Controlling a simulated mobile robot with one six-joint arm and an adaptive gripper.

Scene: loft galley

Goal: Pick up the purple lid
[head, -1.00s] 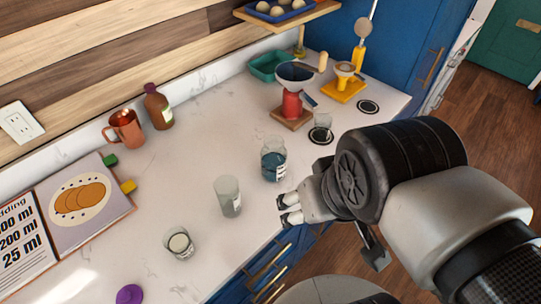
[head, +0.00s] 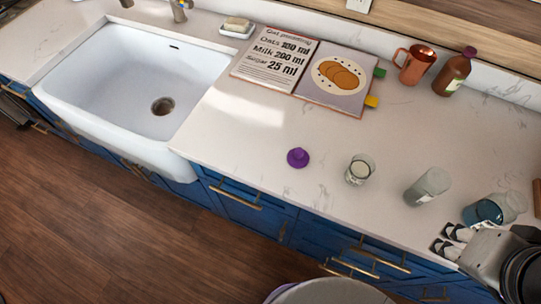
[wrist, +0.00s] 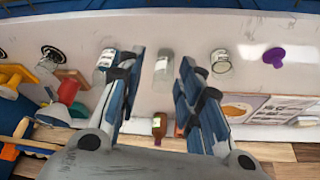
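The purple lid (head: 297,158) lies on the white counter near its front edge, left of a small glass jar. It has a round knob on top. It also shows in the wrist view (wrist: 274,57), at the upper right. My gripper (head: 449,241) is at the lower right of the head view, by the counter's front edge, well to the right of the lid. In the wrist view its two fingers (wrist: 158,85) are spread wide apart with nothing held between them.
Between lid and gripper stand a jar with pale contents (head: 360,170), a frosted glass jar (head: 428,186) and a blue-filled jar (head: 487,211). An open recipe book (head: 305,75), copper mug (head: 414,64) and brown bottle (head: 453,73) stand behind. A white sink (head: 130,85) is left. Counter around the lid is clear.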

